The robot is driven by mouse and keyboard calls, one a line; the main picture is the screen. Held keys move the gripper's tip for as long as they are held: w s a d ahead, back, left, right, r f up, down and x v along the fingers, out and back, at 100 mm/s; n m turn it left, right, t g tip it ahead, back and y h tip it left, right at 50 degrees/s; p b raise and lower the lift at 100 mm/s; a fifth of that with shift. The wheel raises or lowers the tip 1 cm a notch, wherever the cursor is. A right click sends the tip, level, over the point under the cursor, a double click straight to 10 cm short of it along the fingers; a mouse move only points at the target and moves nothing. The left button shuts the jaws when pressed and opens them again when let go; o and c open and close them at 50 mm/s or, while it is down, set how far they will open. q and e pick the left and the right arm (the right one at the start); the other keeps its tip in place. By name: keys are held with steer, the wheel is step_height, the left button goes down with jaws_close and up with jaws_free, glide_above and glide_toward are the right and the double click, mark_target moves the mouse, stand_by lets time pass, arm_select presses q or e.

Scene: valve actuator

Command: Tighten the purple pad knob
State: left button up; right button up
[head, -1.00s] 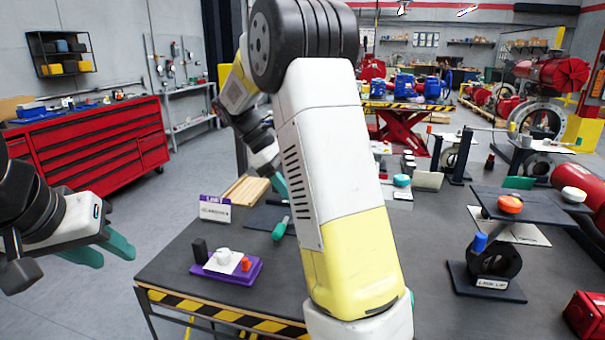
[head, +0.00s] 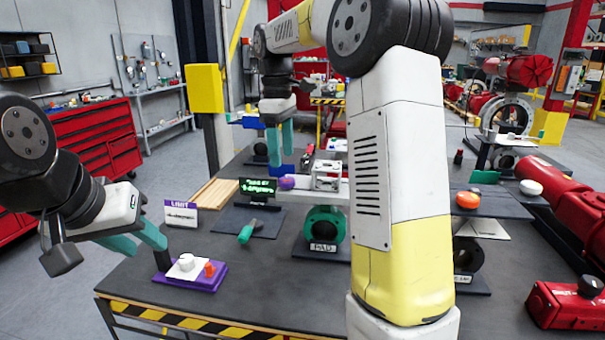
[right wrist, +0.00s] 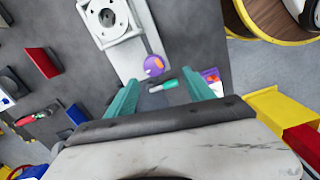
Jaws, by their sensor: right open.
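The purple knob (head: 287,183) sits at the left end of the pale bar on the green PAD stand (head: 324,228). In the right wrist view the purple knob (right wrist: 154,66) shows an orange mark and lies just beyond the fingertips, between them in the picture. My right gripper (head: 279,150) points down above the knob, apart from it; its open, empty fingers also show in the right wrist view (right wrist: 168,88). My left gripper (head: 145,240) is at the left, beside the purple tray, with its two fingers apart and nothing seen between them.
A purple tray (head: 215,277) with a white and an orange knob stands at the front left. A green-handled tool (head: 247,232) lies on a dark mat. A small display (head: 257,187) stands beside the knob. My right arm hides much of the table's middle.

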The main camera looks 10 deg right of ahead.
mark_target(287, 179)
steer(key=shift+w+d+r, duration=0.3)
steer(key=shift+d+r, duration=0.05)
steer(key=shift+d, duration=0.05)
steer(key=shift+d+f, duration=0.1)
steer(key=shift+d, duration=0.1)
step_height(287, 179, down, 7)
steer(key=shift+f, duration=0.15)
